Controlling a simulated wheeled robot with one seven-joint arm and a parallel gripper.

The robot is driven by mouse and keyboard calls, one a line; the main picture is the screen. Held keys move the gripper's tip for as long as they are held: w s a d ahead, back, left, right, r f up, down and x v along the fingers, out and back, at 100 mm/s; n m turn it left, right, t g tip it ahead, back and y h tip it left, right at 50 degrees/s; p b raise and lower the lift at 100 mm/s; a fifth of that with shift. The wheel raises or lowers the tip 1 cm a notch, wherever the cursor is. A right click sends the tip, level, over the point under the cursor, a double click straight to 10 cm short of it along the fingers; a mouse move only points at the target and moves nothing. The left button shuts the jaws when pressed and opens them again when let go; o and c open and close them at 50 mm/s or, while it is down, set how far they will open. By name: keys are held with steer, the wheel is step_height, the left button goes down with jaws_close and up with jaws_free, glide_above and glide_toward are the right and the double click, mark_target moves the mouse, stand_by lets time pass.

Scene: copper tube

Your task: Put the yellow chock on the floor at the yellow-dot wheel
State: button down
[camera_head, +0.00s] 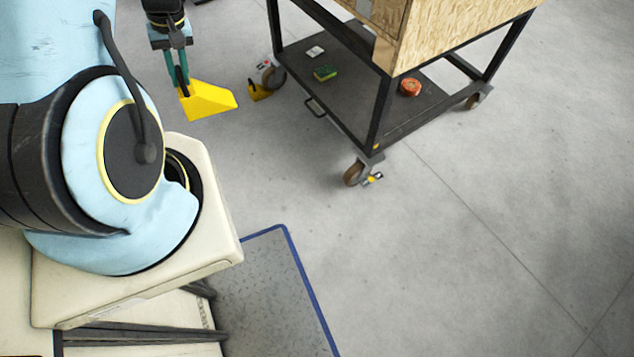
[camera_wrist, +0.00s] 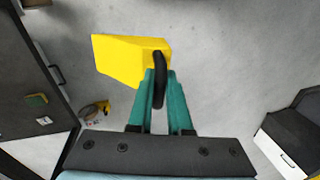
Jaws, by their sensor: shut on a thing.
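My gripper (camera_head: 179,76) is shut on the black handle of the yellow chock (camera_head: 208,101). The chock is a wedge; it hangs left of the cart, apparently above the floor. In the wrist view the teal fingers (camera_wrist: 159,82) close on the handle, and the chock (camera_wrist: 128,59) reaches out to the left. The yellow-dot wheel (camera_head: 353,174) is the cart's near caster, with a yellow mark on the metal piece beside it. It lies right of and nearer than the held chock. I cannot pick it out in the wrist view.
A second yellow chock (camera_head: 260,92) stands on the floor by the cart's far-left wheel (camera_head: 273,75). The dark cart shelf (camera_head: 425,122) carries a green-yellow sponge-like block (camera_head: 325,73) and an orange roll (camera_head: 410,87). Open floor (camera_head: 300,160) lies left of the yellow-dot wheel.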

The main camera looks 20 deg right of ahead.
steer(key=s+d+f+b, duration=0.4)
steer(key=d+f+b, duration=0.4)
steer(key=f+b, duration=0.7)
steer(key=s+d+f+n+b, duration=0.1)
steer(key=s+d+f+b, duration=0.3)
steer(key=d+f+b, duration=0.4)
steer(key=s+d+f+n+b, duration=0.1)
steer(key=s+d+f+b, duration=0.3)
steer(key=f+b, duration=1.8)
steer(key=d+f, duration=0.4)
steer(key=f, duration=0.5)
steer(key=shift+s+h, duration=0.15)
steer(key=shift+h, duration=0.15)
steer(key=shift+d+b, duration=0.1)
steer(key=shift+b, duration=0.25)
step_height(320, 180, down, 10)
steer(key=b, duration=0.5)
steer(key=shift+r+b, duration=0.15)
steer(key=shift+b, duration=0.2)
